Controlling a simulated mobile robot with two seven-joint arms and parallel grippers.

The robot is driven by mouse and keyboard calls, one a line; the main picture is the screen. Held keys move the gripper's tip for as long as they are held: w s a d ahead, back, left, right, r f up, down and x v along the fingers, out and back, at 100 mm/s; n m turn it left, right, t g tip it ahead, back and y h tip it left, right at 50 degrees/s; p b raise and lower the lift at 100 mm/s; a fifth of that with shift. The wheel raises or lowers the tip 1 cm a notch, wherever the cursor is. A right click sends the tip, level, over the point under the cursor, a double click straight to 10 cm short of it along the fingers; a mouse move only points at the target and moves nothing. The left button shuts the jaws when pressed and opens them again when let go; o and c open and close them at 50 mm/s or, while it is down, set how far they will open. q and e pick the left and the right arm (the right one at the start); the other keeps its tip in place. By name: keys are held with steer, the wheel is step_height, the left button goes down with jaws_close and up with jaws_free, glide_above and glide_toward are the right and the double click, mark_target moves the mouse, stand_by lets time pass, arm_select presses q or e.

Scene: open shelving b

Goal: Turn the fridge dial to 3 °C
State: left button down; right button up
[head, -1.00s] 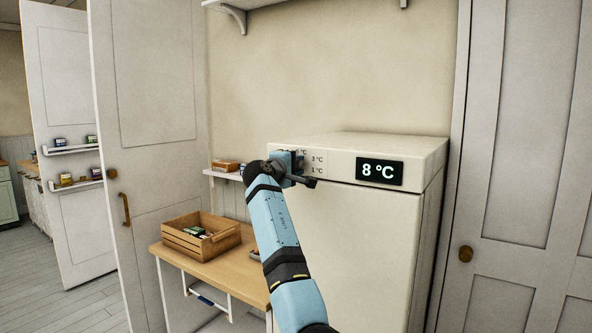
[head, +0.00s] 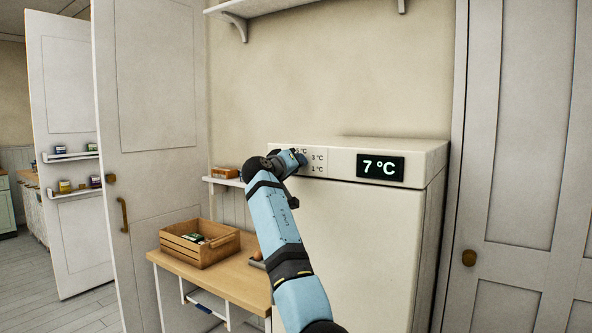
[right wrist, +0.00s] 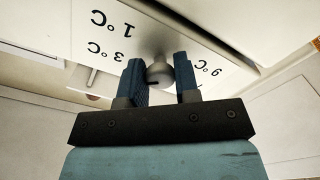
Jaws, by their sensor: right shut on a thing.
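The white fridge (head: 365,235) stands right of centre in the head view. Its display (head: 380,168) reads 7 °C. Printed marks of 3 °C and 1 °C show left of the display, just right of my gripper. My right gripper (head: 299,158) is at the fridge's upper left front, covering the dial in the head view. In the right wrist view the round grey dial (right wrist: 160,74) sits between the two blue fingers of my right gripper (right wrist: 161,76), which is shut on it. The marks around it appear upside down there. My left gripper is not in view.
A wooden table (head: 235,275) with a wooden crate (head: 200,243) stands left of the fridge. A small shelf (head: 222,181) is behind it. A white door (head: 150,150) stands at left and a tall cabinet door (head: 530,160) at right.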

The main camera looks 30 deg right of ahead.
steer(key=shift+f+m, duration=0.15)
steer(key=shift+m, duration=0.45)
steer(key=shift+m+b, duration=0.3)
steer(key=o, duration=0.9)
steer(key=v, duration=1.3)
steer(key=shift+s+a+b, duration=0.15)
steer(key=shift+a+b, duration=0.25)
